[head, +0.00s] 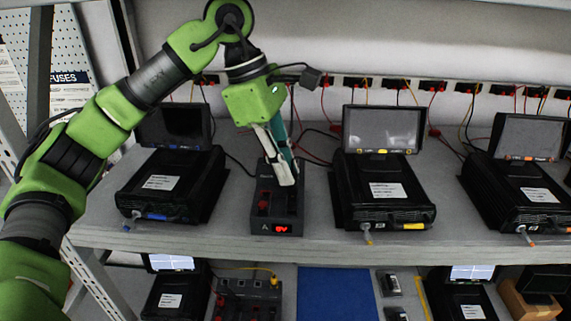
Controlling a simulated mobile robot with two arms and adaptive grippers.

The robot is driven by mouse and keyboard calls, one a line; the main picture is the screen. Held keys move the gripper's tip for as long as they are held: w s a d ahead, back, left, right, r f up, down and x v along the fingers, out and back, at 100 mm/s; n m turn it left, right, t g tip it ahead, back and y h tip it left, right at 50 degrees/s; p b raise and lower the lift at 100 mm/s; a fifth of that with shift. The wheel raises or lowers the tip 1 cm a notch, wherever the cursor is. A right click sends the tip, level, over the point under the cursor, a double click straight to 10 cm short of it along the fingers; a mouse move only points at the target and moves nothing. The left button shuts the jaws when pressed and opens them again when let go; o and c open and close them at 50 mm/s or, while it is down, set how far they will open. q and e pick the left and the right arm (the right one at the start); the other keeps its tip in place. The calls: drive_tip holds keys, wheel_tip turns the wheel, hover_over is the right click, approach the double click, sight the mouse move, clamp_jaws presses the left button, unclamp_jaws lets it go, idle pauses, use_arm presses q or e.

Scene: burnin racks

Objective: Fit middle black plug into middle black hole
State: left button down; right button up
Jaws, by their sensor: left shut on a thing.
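A black power box (276,208) marked "A", with a lit red display, sits on the upper shelf between two black units. Red plugs or knobs (263,204) show along the left of its top. My left gripper (288,180) reaches down over the right side of the box top, its fingers together. It is shut on what seems to be a black plug, which the fingertips mostly hide. The black holes are hidden by the fingers or too small to make out. I cannot tell whether the plug is in a hole. My right gripper is out of view.
Black units with screens stand left (172,185) and right (381,190) of the box, with another at far right (518,185). Cables hang from a socket row behind. The shelf's front edge (330,250) is clear. A blue mat (336,293) lies on the lower shelf.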

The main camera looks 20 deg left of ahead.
use_arm(q)
drive_tip(key=shift+f+b, duration=0.3)
drive_tip(key=shift+f, duration=0.1)
idle(0.4)
drive_tip(key=c, duration=1.9)
unclamp_jaws()
drive_tip(key=shift+o, duration=0.4)
drive_tip(key=o, duration=0.3)
drive_tip(key=shift+r, duration=0.1)
